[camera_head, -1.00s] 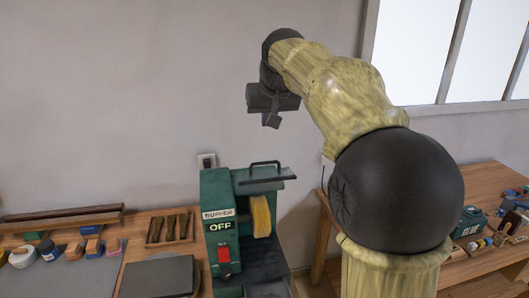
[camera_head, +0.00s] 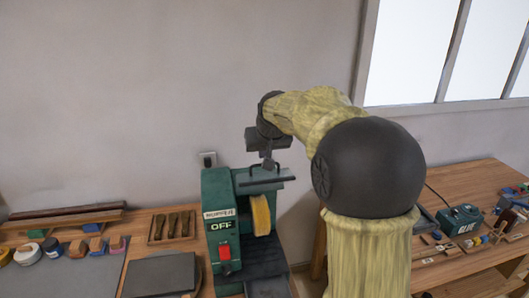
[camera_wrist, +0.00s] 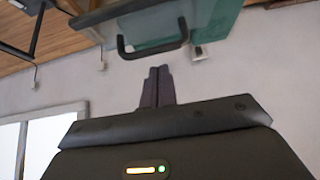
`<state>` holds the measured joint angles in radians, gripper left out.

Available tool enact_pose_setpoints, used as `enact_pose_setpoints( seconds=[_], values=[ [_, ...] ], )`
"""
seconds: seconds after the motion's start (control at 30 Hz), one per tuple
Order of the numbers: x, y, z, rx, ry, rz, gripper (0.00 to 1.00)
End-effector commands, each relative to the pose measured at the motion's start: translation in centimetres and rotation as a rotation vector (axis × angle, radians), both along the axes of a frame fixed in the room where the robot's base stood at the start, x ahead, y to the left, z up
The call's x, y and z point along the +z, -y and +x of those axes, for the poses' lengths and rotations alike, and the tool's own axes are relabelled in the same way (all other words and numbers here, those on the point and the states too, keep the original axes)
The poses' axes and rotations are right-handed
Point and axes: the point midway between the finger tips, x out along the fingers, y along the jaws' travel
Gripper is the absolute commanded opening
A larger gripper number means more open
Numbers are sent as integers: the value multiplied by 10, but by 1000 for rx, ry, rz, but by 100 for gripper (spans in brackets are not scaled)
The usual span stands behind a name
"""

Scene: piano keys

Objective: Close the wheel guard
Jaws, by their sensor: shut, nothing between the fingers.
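The green buffer machine (camera_head: 220,236) stands on the bench, with an OFF label, a red switch and a yellow buffing wheel (camera_head: 261,214). The wheel guard (camera_head: 262,184) is a flat plate with a black handle, level above the wheel, whose front is exposed. In the wrist view the guard (camera_wrist: 150,20) is at the top, with its handle (camera_wrist: 152,54) below. My gripper (camera_head: 268,164) is just above the guard, overlapping the handle in the head view. In the wrist view its fingers (camera_wrist: 158,72) are together and empty, just short of the handle; contact is unclear.
A grey board (camera_head: 158,276) and a wooden tool tray (camera_head: 171,226) lie left of the machine. Several small pots and blocks line the bench at left. Another wooden bench (camera_head: 480,170) with tools is at right. The wall is behind.

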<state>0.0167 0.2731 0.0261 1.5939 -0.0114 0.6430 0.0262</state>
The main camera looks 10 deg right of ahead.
Motion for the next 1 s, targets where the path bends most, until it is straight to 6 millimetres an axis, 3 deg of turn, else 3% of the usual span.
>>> enact_pose_setpoints(
  seconds=[1.0],
  values=[
    [-11, -8, -7, 12, 46, 0, 0]
  ],
)
